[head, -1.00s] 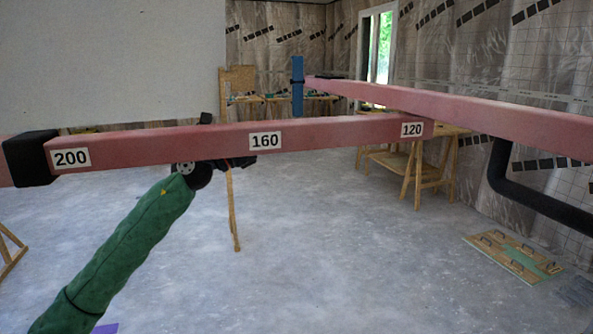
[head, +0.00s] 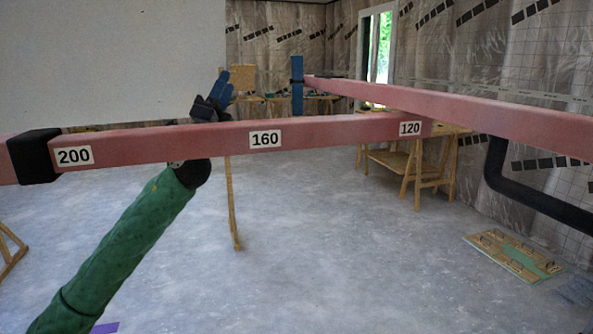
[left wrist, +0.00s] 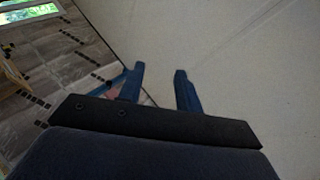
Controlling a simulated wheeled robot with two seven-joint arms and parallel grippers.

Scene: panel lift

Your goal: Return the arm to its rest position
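My left arm, in a green sleeve, comes in from the lower left in the head view and passes behind a red beam (head: 200,142). My left gripper (head: 222,83) shows above the beam, with blue fingers pointing up. In the left wrist view, the two blue fingers of the left gripper (left wrist: 160,72) stand apart with nothing between them. A large pale panel (head: 110,60) fills the upper left of the head view. A pale surface also fills much of the left wrist view. My right gripper is in neither view.
The red beam carries number labels and a black collar (head: 34,156). A second red beam (head: 450,108) runs along the right, with a bent black bar (head: 530,195) below it. Wooden trestles (head: 415,170) stand behind. The grey floor (head: 310,250) is largely clear.

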